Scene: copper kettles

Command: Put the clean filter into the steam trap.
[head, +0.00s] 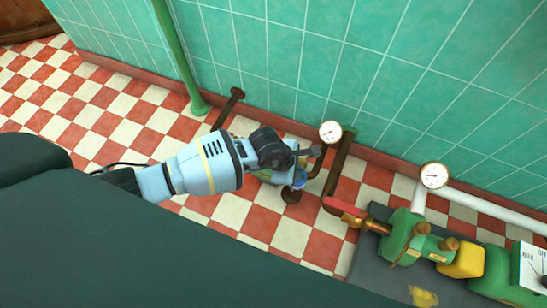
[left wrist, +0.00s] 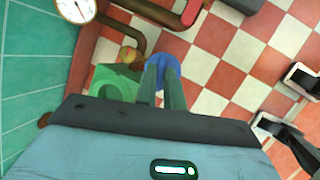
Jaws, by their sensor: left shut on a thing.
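My left gripper (head: 300,170) reaches down near the wall and is shut on a small blue piece (head: 300,183), most likely the clean filter. In the left wrist view the two fingers (left wrist: 164,78) close on this blue piece (left wrist: 165,62), and they hide part of it. A green body on the pipework, likely the steam trap (head: 262,176), is largely hidden behind my wrist. It shows in the left wrist view (left wrist: 115,80), just left of the fingers, with a brass part at its top. I cannot tell whether the blue piece touches it.
Brown pipes (head: 338,165) and a round gauge (head: 330,132) stand close beyond my left gripper. A red-handled valve (head: 345,206) and a green machine (head: 410,235) with a second gauge (head: 433,175) are to the right. The tiled wall (head: 300,60) rises behind. Checkered floor (head: 110,110) is open at left.

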